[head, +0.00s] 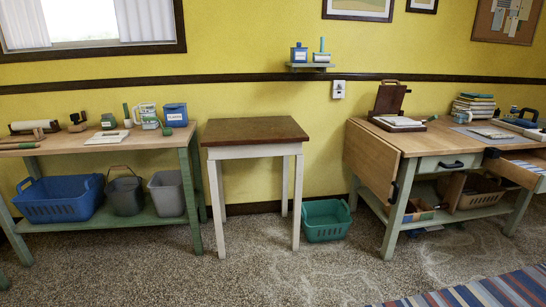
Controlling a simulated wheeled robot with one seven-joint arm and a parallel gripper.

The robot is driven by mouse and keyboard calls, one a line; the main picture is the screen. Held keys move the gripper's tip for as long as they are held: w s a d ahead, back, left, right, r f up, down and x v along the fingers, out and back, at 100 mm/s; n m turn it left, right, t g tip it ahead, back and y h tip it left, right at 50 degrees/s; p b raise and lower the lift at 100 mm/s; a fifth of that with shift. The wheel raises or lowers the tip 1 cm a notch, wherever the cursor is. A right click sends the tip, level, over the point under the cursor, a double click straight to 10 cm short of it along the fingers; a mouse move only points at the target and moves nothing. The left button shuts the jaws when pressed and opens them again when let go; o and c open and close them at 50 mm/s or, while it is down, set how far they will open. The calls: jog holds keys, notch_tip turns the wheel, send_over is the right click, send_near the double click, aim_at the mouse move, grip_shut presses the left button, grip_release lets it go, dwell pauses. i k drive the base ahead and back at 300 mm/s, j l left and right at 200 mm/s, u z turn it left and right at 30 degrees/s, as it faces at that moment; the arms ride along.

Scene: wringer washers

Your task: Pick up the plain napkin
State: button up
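I cannot clearly make out the plain napkin. A flat, pale, folded-looking piece (106,137) lies near the front of the left workbench (85,158); it could be cloth or paper. Another flat white piece (398,123) lies at the foot of a dark wooden stand on the right workbench (372,152), and a pale flat stack (490,132) lies further right on that bench. They are too small to identify. My gripper is not in view.
A small brown-topped table (253,130) stands bare between the benches. A blue basket (60,200) and two grey buckets sit on the left bench's lower shelf. A green basket (326,220) is on the floor. A drawer (518,172) stands open at right.

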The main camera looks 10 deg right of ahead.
aim_at(400, 120)
jog(key=i+z, duration=0.15)
jog(key=i, duration=0.5)
jog(key=i+z, duration=0.1)
jog(key=i, duration=0.5)
jog(key=i+j+z, duration=0.15)
jog(key=i, duration=0.5)
jog(key=i+l+z, duration=0.1)
jog(key=i+z, duration=0.15)
jog(key=i, duration=1.15)
jog(key=i+l+u, duration=0.25)
jog(key=i, duration=0.2)
jog(key=i+l+u, duration=0.25)
jog(key=i+l, duration=0.2)
